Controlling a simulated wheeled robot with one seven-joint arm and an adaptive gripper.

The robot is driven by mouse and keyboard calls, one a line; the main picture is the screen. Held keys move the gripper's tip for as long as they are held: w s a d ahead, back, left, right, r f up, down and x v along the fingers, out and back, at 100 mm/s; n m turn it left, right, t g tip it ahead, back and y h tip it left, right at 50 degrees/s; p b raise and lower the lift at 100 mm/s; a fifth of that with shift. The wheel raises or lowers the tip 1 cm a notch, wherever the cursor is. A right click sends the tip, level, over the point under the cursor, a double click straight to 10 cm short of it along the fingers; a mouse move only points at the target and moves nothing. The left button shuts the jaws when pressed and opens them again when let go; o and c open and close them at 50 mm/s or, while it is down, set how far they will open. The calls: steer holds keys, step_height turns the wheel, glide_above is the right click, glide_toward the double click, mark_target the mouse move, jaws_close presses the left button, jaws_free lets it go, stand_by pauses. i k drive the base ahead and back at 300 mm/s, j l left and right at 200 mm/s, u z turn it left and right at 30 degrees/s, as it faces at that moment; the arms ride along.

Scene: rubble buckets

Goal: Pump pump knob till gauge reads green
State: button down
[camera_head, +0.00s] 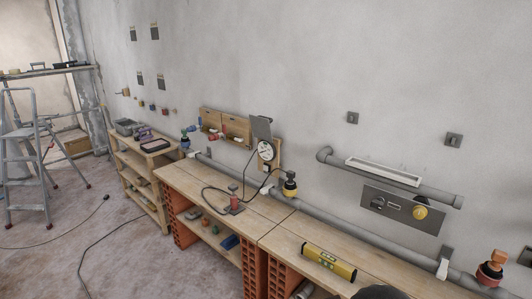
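A small pump with a red body (234,202) and a dark base stands on the wooden workbench (185,180), near the middle of the view. Its small dark top (233,188) appears to be the knob. A black hose loops around the pump and runs up towards the wall. A round white gauge (265,151) is mounted on a wooden board on the wall behind the pump. Its needle and any green zone are too small to read. My gripper is not in view. A dark rounded shape shows at the bottom edge, and I cannot tell what it is.
A yellow spirit level (328,262) lies on the right part of the bench. A black and yellow fitting (290,184) stands on the grey wall pipe (325,215). A stepladder (24,160) stands at far left, with cables across the open floor (90,235).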

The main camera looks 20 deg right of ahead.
mark_target(233, 187)
steer(key=i+z, duration=0.2)
steer(key=z, duration=0.3)
steer(key=i+j+z, duration=0.15)
steer(key=z, duration=0.3)
steer(key=i+j+z, duration=0.15)
steer(key=i+j, duration=0.3)
steer(key=i+j+z, duration=0.15)
steer(key=i+j, duration=0.3)
steer(key=i+j+z, duration=0.15)
steer(key=i+j, duration=0.25)
steer(key=j, duration=0.2)
